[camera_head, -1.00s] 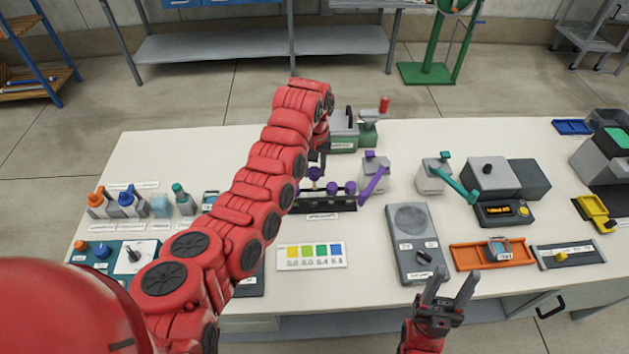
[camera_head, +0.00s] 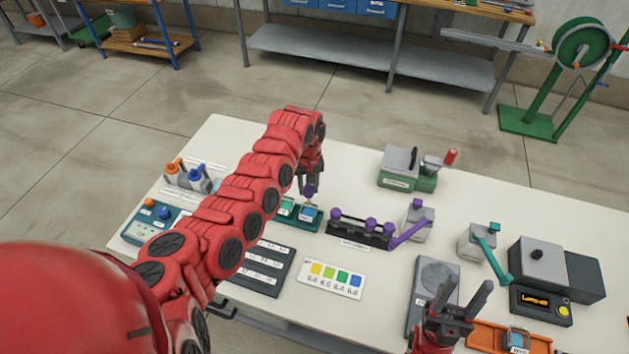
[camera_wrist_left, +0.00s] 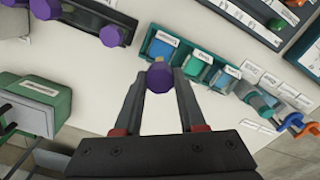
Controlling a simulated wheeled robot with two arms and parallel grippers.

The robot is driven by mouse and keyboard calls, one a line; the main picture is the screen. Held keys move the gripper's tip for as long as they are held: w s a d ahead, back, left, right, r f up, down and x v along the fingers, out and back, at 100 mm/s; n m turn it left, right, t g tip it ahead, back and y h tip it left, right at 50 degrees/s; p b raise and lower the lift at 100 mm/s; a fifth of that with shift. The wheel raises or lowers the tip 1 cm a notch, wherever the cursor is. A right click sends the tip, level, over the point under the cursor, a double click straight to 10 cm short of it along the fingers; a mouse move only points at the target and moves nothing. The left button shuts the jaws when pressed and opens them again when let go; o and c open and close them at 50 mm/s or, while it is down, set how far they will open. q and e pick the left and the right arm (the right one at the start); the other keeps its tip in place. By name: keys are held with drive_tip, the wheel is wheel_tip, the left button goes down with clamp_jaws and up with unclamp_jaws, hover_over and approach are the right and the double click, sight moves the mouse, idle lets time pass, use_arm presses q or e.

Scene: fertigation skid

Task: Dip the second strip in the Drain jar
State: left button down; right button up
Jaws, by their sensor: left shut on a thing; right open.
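My left gripper (camera_head: 309,185) is shut on a purple-knobbed strip (camera_head: 309,191). In the left wrist view, the purple knob (camera_wrist_left: 159,77) sits between the fingertips, and a small pale-yellow part shows just beyond it. The gripper is over the blue end of a green jar tray (camera_head: 271,219). The wrist view shows a blue jar (camera_wrist_left: 163,45), a green jar (camera_wrist_left: 197,62) and another bluish jar (camera_wrist_left: 222,78) in a row. Their labels are too small to read, and I cannot tell whether the strip touches a jar. My right gripper (camera_head: 456,296) is open and empty at the lower right.
A dark rack (camera_head: 345,236) with purple knobs stands right of the jars. A colour chart (camera_head: 332,279) lies in front. A green-grey device (camera_head: 407,169) stands behind the rack. Bare white tabletop lies behind the jars.

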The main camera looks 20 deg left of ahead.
sight(308, 202)
use_arm(q)
drive_tip(key=shift+a+f+b, duration=0.3)
drive_tip(key=shift+f+b, duration=0.1)
drive_tip(key=shift+f, duration=0.4)
drive_tip(key=shift+w+d+f+b, duration=0.1)
drive_tip(key=shift+f+b, duration=0.9)
drive_tip(key=shift+f, duration=0.6)
drive_tip(key=shift+d+f+b, duration=0.1)
drive_tip(key=shift+f+b, duration=0.9)
drive_tip(key=shift+f, duration=0.6)
wheel_tip(308, 202, up, 3)
drive_tip(key=p, duration=0.2)
drive_tip(key=shift+r+p, duration=0.15)
drive_tip(key=shift+p, duration=0.25)
drive_tip(key=shift+r+p, duration=1.6)
drive_tip(key=shift+r, duration=1.05)
